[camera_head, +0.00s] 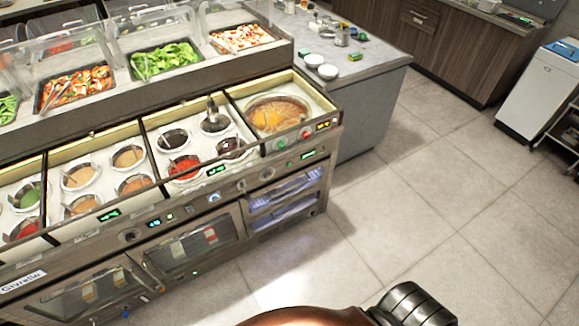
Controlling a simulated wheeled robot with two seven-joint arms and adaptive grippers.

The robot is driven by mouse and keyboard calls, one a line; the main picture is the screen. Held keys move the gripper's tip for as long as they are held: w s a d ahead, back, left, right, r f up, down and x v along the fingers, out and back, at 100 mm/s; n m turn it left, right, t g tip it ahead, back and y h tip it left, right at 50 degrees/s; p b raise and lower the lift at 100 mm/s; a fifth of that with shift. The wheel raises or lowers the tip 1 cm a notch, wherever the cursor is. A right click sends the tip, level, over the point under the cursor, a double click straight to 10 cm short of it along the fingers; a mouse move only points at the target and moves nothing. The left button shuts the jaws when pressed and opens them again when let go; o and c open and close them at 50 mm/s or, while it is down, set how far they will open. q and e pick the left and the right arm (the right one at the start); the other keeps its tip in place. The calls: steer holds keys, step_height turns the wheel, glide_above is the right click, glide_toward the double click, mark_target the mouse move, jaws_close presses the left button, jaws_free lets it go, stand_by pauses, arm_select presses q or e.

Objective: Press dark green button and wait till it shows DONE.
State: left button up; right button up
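At the right end of the sauce counter's upper front edge, a control panel carries a small dark green button (283,143). A red button (306,134) sits just right of it. Right of that is a small display (323,125) with orange characters, too small to read. Behind this panel a round pot (277,116) of orange-brown sauce sits in its own well. No gripper fingers show, and nothing touches the buttons. A brown rounded part and a dark ribbed part of my own body show at the bottom edge.
Lower on the front, another display (308,155) glows green. Sauce wells with ladles (212,117) fill the counter to the left, below clear-lidded salad trays (165,61). A grey side counter (375,75) stands behind. The tiled floor (440,190) on the right is clear.

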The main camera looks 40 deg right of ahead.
jaws_close()
stand_by(1.3)
